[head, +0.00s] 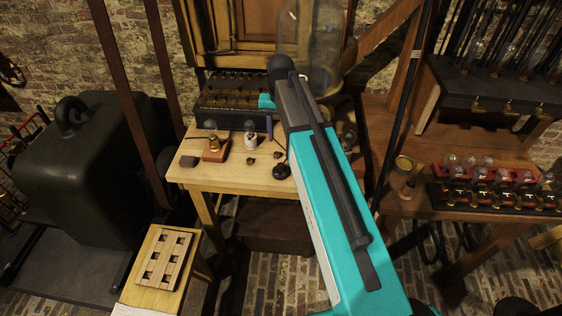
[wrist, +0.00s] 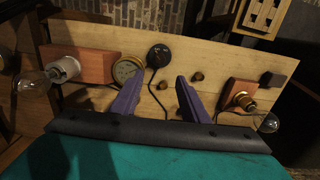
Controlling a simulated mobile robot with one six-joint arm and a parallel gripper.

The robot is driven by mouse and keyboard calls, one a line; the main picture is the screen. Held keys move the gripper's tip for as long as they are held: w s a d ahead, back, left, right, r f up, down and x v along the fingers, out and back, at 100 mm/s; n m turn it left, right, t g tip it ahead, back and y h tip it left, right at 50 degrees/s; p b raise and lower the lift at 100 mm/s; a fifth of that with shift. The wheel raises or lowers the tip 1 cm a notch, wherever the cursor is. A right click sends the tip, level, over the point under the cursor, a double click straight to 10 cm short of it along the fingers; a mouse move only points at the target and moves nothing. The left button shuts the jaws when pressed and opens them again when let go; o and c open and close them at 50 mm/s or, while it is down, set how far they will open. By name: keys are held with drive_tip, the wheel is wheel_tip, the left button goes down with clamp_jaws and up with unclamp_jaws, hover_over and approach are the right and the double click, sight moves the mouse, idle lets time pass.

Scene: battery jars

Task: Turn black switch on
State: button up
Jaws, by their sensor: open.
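A round black switch (wrist: 158,54) with a black cable sits on the pale wooden tabletop in the wrist view. It also shows near the table's right front edge in the head view (head: 281,171). My gripper (wrist: 157,86) has two purple fingers, spread apart with nothing between them. In the wrist view the switch appears beyond the fingertips, between them and slightly above; they do not appear to touch it. Its on or off position is too small to read.
The wooden table (head: 230,178) carries a brass lamp holder (head: 214,144), a white lamp holder (head: 250,141), two small brown knobs and a black block (head: 189,161). The wrist view shows glass bulbs (wrist: 32,82) at both sides and a brass dial (wrist: 127,70) near the left finger.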

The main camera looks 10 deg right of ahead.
sight(281, 164)
drive_tip(key=shift+f, duration=0.2)
drive_tip(key=shift+f+b, duration=4.55)
drive_tip(key=shift+f, duration=2.2)
clamp_jaws()
